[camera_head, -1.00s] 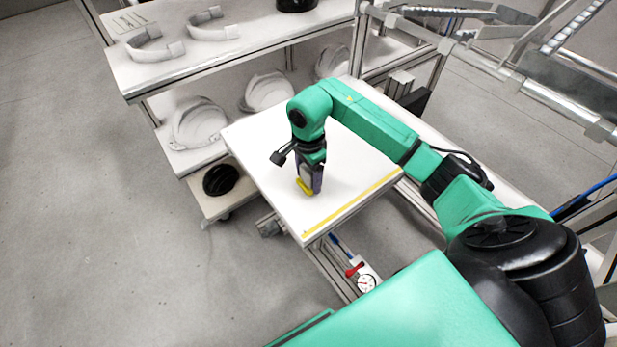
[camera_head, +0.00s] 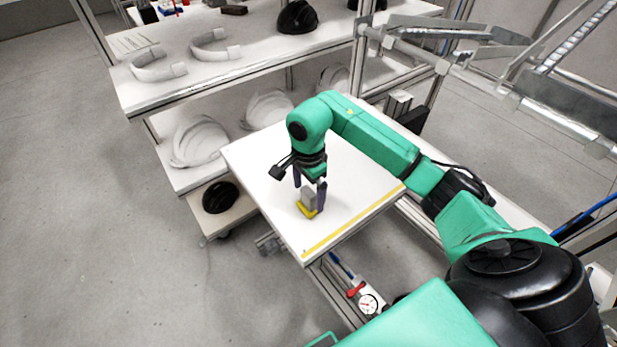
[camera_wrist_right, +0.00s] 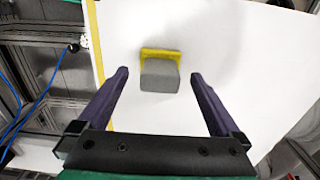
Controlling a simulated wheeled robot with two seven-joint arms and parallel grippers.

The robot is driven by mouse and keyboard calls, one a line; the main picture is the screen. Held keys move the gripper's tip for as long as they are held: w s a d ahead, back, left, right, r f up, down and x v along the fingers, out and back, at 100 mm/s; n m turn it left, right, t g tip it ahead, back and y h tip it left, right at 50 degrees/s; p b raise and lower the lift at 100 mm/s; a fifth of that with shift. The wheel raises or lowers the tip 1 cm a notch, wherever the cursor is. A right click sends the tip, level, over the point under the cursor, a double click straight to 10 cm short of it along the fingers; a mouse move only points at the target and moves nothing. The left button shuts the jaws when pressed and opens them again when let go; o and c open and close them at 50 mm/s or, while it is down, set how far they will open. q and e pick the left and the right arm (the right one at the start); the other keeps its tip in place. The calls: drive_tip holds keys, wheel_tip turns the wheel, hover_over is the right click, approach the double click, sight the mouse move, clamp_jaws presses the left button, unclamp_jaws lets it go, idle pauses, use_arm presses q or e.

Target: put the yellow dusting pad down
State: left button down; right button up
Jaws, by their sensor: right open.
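The yellow dusting pad (camera_head: 303,211) has a grey block-shaped grip on top and rests on the white table (camera_head: 262,165). In the right wrist view the pad (camera_wrist_right: 160,53) lies just beyond and between the fingertips, with a gap on either side of its grey grip. My right gripper (camera_head: 309,195) is open around or just above the grip, and it also shows open in the wrist view (camera_wrist_right: 158,76). My left gripper is not in view.
A yellow strip (camera_head: 355,220) runs along the table's front edge. A pressure gauge (camera_head: 368,304) sits below the table's front. The white tabletop around the pad is clear.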

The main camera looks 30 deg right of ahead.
sight(308, 191)
wheel_tip(308, 191, up, 9)
drive_tip(key=shift+b, duration=0.45)
